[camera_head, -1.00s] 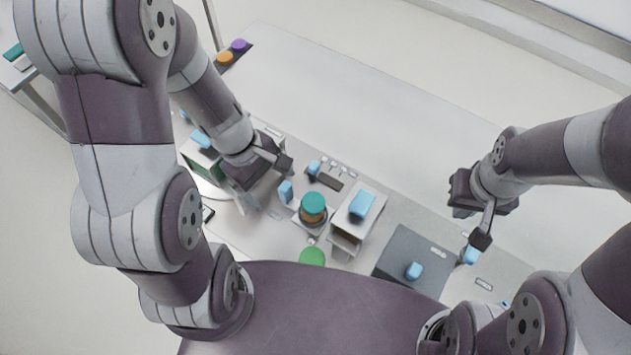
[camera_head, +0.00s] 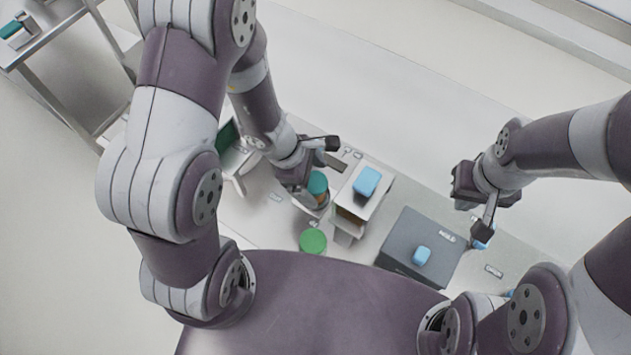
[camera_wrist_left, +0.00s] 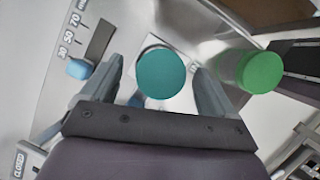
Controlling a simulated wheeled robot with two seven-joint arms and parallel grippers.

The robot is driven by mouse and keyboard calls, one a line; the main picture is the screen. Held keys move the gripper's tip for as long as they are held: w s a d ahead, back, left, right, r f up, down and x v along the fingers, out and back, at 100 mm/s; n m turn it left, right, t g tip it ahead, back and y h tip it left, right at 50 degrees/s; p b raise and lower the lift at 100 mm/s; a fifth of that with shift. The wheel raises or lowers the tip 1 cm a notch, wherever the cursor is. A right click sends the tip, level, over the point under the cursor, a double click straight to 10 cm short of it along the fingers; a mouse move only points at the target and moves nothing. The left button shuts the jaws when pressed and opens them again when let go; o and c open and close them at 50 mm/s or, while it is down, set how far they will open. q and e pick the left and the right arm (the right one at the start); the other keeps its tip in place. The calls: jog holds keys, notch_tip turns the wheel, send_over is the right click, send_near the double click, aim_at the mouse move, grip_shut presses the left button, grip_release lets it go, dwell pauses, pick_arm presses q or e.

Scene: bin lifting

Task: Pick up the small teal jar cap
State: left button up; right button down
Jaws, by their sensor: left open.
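The teal jar cap (camera_head: 317,182) is round and flat and sits on a small brownish jar (camera_head: 321,198). In the left wrist view the cap (camera_wrist_left: 162,73) lies between the two fingers of my left gripper (camera_wrist_left: 158,88), with a gap on both sides. My left gripper (camera_head: 316,163) is open and empty, close above the cap in the head view, and its wrist hides part of the area around the jar. My right gripper (camera_head: 477,212) is off to the right, over the blue pieces; its jaw state is unclear.
A green round lid (camera_head: 313,241) is near the jar and also shows in the left wrist view (camera_wrist_left: 260,72). A box (camera_head: 378,210) with a blue block (camera_head: 367,181) stands right of the jar. A dark grey panel (camera_head: 404,237) with a blue piece (camera_head: 421,256) is further right.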

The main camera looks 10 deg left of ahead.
pick_arm(q)
jog(key=shift+s+a+r, duration=0.1)
jog(key=c, duration=1.2)
